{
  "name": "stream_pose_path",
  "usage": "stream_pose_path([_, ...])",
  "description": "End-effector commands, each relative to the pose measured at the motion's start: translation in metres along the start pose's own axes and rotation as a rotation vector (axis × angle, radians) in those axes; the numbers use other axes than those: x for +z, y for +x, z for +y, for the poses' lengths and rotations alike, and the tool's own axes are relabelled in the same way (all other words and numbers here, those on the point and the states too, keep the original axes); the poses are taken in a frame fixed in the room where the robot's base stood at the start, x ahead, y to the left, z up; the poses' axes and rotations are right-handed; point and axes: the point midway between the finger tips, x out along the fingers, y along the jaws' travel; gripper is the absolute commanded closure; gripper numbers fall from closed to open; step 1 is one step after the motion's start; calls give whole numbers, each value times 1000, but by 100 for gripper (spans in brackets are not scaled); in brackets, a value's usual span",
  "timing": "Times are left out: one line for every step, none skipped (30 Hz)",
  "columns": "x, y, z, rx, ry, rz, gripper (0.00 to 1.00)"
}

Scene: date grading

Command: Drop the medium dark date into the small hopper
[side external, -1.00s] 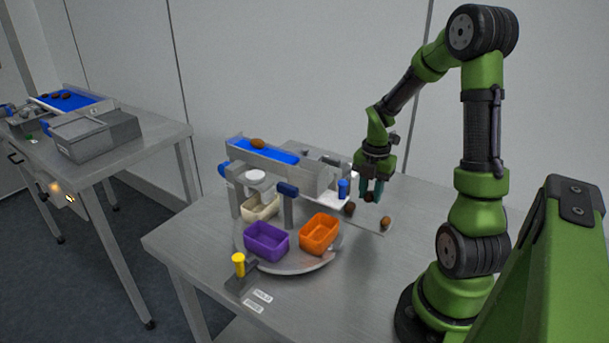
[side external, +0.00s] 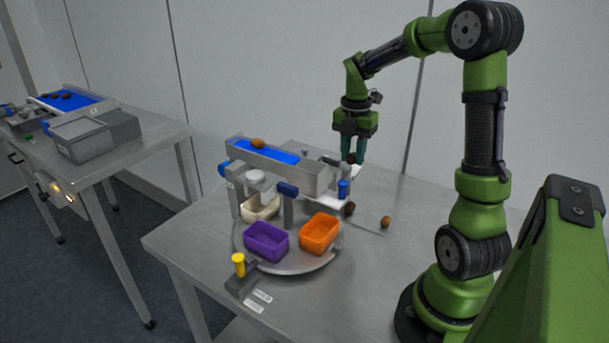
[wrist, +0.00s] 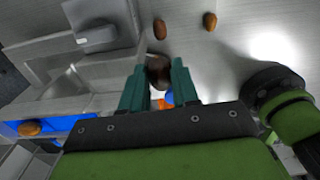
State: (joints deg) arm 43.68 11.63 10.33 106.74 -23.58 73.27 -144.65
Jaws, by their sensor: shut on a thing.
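My gripper (side external: 355,158) is shut on a dark brown date (side external: 351,160), held in the air above the far side of the metal conveyor stand. In the wrist view the held date (wrist: 158,68) sits between the teal fingertips (wrist: 160,85). A metal trough with sloped walls (wrist: 62,88) lies left of the fingers in the wrist view, beside the blue belt; I cannot tell if it is the small hopper. Two other dates lie on the pale plate: a dark one (side external: 349,208) and a lighter brown one (side external: 385,222).
A brown date (side external: 258,144) rests on the blue belt (side external: 280,155). Purple (side external: 266,255) and orange (side external: 319,249) bins and a cream bin (side external: 262,213) stand on the round turntable. A blue-topped post (side external: 343,190) stands near the plate.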

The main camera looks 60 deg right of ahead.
Motion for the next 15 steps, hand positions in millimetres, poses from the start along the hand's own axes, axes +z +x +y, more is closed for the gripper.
stream_pose_path([-5, -19, 18, 5, -10, -6, 85])
stream_pose_path([-9, -28, 26, 4, -10, -6, 85])
stream_pose_path([-14, -42, 35, 4, -8, -7, 85])
stream_pose_path([-18, -51, 42, 4, -7, -7, 85])
stream_pose_path([-22, -60, 48, 4, -6, -7, 85])
stream_pose_path([-28, -72, 55, 6, -2, -6, 85])
stream_pose_path([-32, -79, 60, 7, -1, -6, 85])
stream_pose_path([-36, -86, 64, 8, 2, -4, 85])
stream_pose_path([-41, -95, 68, 9, 5, -2, 85])
stream_pose_path([-44, -100, 71, 10, 8, -1, 85])
stream_pose_path([-47, -105, 74, 11, 11, 1, 85])
stream_pose_path([-50, -110, 76, 11, 14, 3, 85])
stream_pose_path([-52, -113, 77, 12, 16, 3, 85])
stream_pose_path([-54, -115, 78, 11, 18, 4, 85])
stream_pose_path([-55, -116, 79, 12, 19, 5, 85])
